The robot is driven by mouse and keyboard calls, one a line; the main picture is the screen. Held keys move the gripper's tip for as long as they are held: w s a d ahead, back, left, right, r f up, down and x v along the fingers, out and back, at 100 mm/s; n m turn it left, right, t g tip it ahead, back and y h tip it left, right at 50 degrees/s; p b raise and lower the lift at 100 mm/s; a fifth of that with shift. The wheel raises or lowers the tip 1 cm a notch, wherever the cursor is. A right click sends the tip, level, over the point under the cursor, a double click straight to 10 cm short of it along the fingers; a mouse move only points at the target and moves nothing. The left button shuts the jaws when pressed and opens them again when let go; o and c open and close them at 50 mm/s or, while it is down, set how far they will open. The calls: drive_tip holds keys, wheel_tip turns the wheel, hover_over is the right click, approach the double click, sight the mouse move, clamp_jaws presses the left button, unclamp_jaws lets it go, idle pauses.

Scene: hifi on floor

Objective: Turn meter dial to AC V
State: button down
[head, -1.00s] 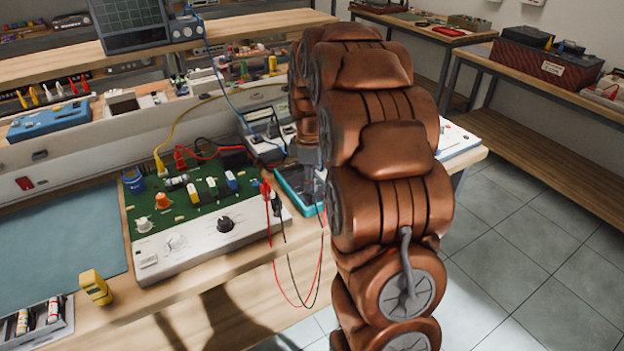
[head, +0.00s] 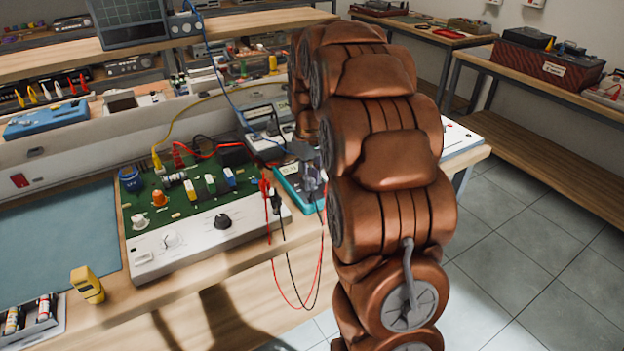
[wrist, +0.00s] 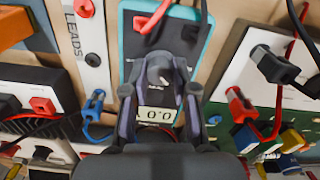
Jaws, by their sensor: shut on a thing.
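The teal meter (wrist: 127,45) lies on the bench in the wrist view, with its display (wrist: 158,115) reading 0.0 upside down. Its grey dial (wrist: 158,68) sits between the fingertips of my gripper (wrist: 160,88), which is shut on it. The markings around the dial are too small or hidden to read, so its setting cannot be told. Red and black lead plugs (wrist: 150,18) sit in the meter's end beyond the dial. In the head view the meter (head: 284,180) is partly covered by my gripper (head: 311,182) and arm.
A green circuit board with a white front panel (head: 190,245) stands left of the meter. Red and black leads (head: 290,285) hang over the bench edge. A grey bench instrument (head: 262,120) stands behind the meter. A yellow tool (head: 88,284) stands at front left.

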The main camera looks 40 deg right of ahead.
drive_tip(key=m, duration=0.4)
drive_tip(key=shift+w+m+b, duration=0.1)
drive_tip(key=shift+m+b, duration=0.2)
drive_tip(key=shift+b, duration=0.1)
drive_tip(key=m, duration=0.4)
drive_tip(key=shift+m, duration=0.3)
drive_tip(key=m, duration=0.4)
drive_tip(key=shift+m+p, duration=0.4)
drive_tip(key=shift+m, duration=1.9)
drive_tip(key=c, duration=0.9)
unclamp_jaws()
